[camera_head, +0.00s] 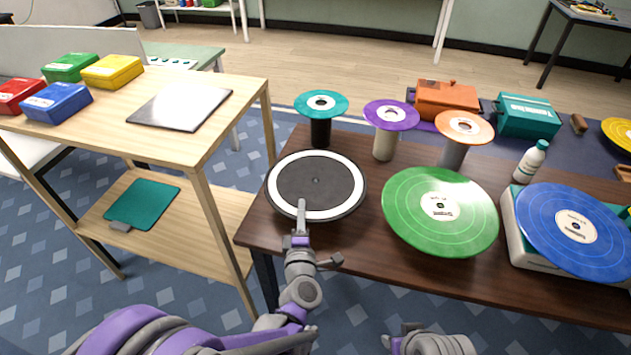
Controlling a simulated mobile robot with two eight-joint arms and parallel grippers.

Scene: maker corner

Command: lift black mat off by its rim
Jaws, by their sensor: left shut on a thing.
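The black mat (316,181) is a round dark disc with a broad white ring and a dark outer rim, at the left end of the dark wooden table. My left gripper (301,209) is at its near rim, shut on it. The fingers cover a small part of the white ring. The mat looks about level; I cannot tell whether it is clear of the tabletop. Part of my right arm shows at the bottom edge, but its gripper is out of view.
A green disc (420,222) lies right of the mat, with a blue disc (560,235) on a pale device farther right. Stands with teal (321,98), purple (391,109) and orange (464,120) discs rise behind. A wooden shelf unit (205,150) stands left.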

